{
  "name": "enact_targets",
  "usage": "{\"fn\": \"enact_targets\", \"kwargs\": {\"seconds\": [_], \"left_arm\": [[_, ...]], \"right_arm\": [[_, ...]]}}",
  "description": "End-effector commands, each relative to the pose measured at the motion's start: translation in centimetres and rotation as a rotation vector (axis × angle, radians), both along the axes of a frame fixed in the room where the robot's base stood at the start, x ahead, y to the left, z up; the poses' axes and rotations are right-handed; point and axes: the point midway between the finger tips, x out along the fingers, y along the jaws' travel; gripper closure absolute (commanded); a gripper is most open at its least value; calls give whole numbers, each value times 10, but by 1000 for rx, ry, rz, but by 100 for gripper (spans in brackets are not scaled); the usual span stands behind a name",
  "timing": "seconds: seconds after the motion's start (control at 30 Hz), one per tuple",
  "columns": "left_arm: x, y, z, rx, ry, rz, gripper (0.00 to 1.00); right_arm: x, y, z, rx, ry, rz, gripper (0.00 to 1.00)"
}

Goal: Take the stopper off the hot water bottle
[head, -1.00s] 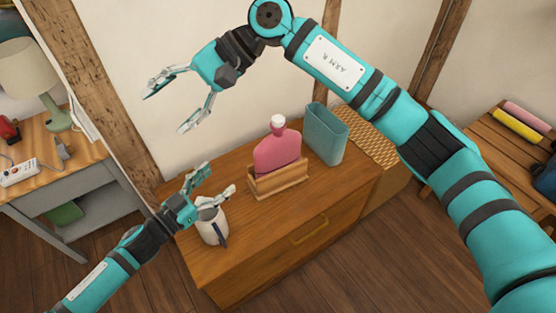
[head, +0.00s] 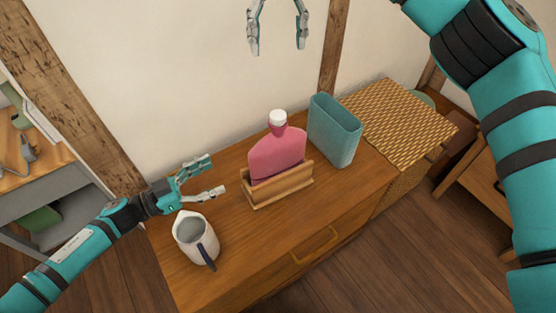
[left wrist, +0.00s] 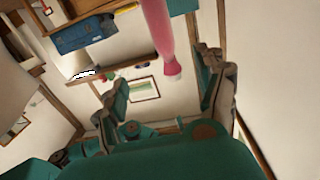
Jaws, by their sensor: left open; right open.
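A pink hot water bottle (head: 277,153) stands upright in a wooden holder (head: 279,188) on the dresser. Its white stopper (head: 278,118) sits on the neck at the top. My left gripper (head: 218,176) is open and empty, to the left of the bottle and behind the jug. In the left wrist view the pink bottle (left wrist: 155,30) shows between and beyond the open fingers, and its neck end (left wrist: 172,71) lies nearer the right finger. My right gripper (head: 278,45) is open and empty, high above the bottle with fingers pointing down.
A white jug (head: 194,240) with a dark handle stands on the dresser (head: 262,246) at the front left. A teal bin (head: 335,130) stands right of the bottle, near a woven chest (head: 395,108). The dresser's front right is clear.

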Motion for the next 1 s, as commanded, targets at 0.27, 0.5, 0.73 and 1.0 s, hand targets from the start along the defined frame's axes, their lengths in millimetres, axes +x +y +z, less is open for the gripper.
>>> {"fn": "enact_targets", "kwargs": {"seconds": [0.27, 0.5, 0.73, 1.0], "left_arm": [[4, -6, -15, -1, -2, -1, 28], [23, -40, -14, -4, -3, 0, 28], [45, -81, -13, -3, -4, -1, 28], [70, -125, -14, -2, -2, 0, 28]], "right_arm": [[0, -1, -16, -2, 0, -1, 36], [0, 0, -15, -1, 0, -1, 36], [0, 0, -15, -1, 1, -1, 36], [0, 0, -15, -1, 0, -1, 36]]}}
